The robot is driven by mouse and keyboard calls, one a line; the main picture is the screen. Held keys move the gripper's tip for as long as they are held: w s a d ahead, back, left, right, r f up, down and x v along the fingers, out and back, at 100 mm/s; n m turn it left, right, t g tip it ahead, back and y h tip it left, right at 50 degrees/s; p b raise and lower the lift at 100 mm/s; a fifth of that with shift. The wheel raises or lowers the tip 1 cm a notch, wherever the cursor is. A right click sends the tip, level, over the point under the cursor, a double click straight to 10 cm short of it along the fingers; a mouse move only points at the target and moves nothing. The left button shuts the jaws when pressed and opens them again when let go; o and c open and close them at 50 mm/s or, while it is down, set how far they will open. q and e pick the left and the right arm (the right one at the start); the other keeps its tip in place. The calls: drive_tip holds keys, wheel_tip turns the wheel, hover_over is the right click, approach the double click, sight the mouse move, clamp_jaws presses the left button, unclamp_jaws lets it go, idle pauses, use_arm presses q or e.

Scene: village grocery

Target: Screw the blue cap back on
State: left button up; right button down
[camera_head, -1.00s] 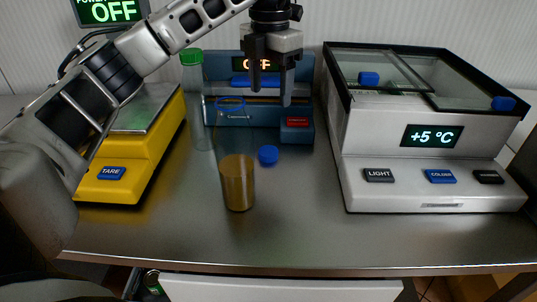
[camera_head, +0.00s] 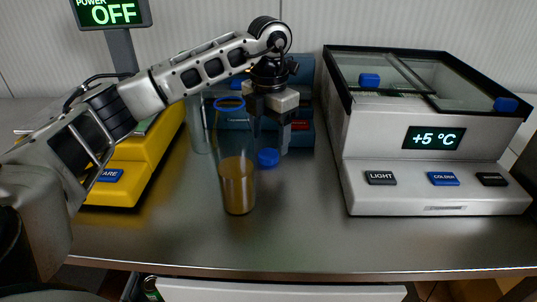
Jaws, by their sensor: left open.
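The blue cap (camera_head: 268,158) lies on the steel counter, just right of the bottle. The clear bottle (camera_head: 236,182) stands upright and uncapped, with a blue ring at its open mouth and brown contents in its lower part. My left gripper (camera_head: 270,146) points down behind the bottle, its open fingers close around or just above the cap. The bottle partly hides the left finger, so I cannot tell whether either finger touches the cap. My right gripper is out of view.
A yellow scale (camera_head: 120,172) stands at left. A blue device (camera_head: 303,75) stands behind my gripper, beside a tall clear bottle (camera_head: 198,125). A white glass-topped cooler (camera_head: 395,150) is at right. The front counter is clear.

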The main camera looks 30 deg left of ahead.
sight(268, 154)
use_arm(q)
wheel_tip(268, 154, down, 4)
drive_tip(key=shift+s+r, duration=0.15)
drive_tip(key=shift+r, duration=0.1)
drive_tip(key=c, duration=1.1)
